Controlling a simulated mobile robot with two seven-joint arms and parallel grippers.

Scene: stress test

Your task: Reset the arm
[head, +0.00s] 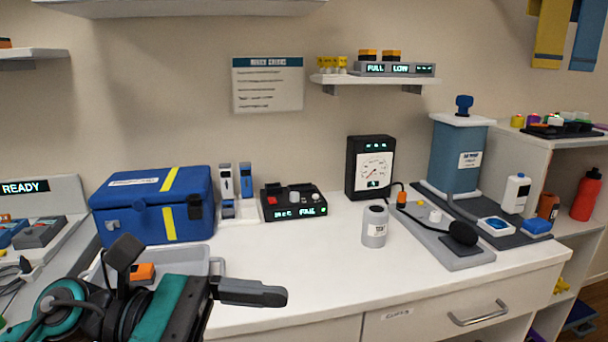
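My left arm, teal and black, comes in at the bottom left. Its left gripper (205,272) is above the front left of the white counter (300,288). One dark finger points up and the other points right, with a wide gap between them. I see nothing held. Behind the gripper is a grey tray (196,262), partly hidden by it. An orange and dark item (141,272) shows beside the upper finger; I cannot tell whether it lies in the tray. My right gripper is not in view.
A blue case (140,205) stands behind the tray. A control box (293,203), a grey cylinder (375,228), a black gauge (370,167) and a blue tank (456,158) stand further right. The counter's front middle is clear. A drawer handle (478,314) juts out at the front right.

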